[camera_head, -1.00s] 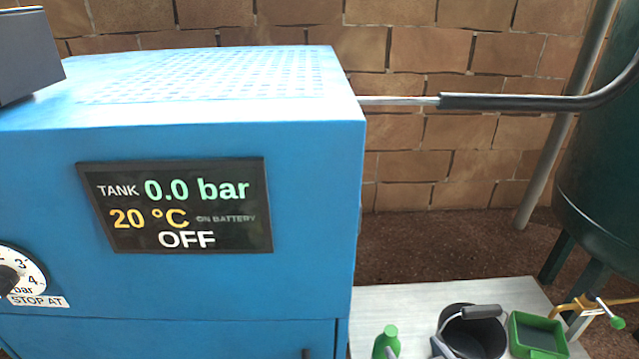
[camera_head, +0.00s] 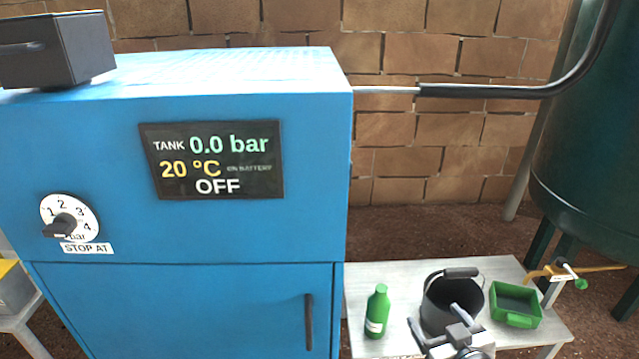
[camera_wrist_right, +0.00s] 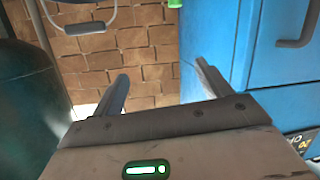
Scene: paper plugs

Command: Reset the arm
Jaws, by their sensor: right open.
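My right gripper (camera_head: 436,326) shows at the bottom of the head view, in front of the dark bucket (camera_head: 437,300) on the low table. In the right wrist view my right gripper (camera_wrist_right: 160,85) has its two fingers spread apart with nothing between them. The blue cabinet (camera_wrist_right: 283,75) stands beside it at the right of that view. My left gripper is not in view.
The blue cabinet (camera_head: 240,230) has a screen reading 0.0 bar and OFF, and a dial (camera_head: 68,218). A green bottle (camera_head: 377,310) and green tray (camera_head: 516,304) share the light table (camera_head: 370,275) with the bucket. A dark green tank (camera_head: 585,150) stands at right.

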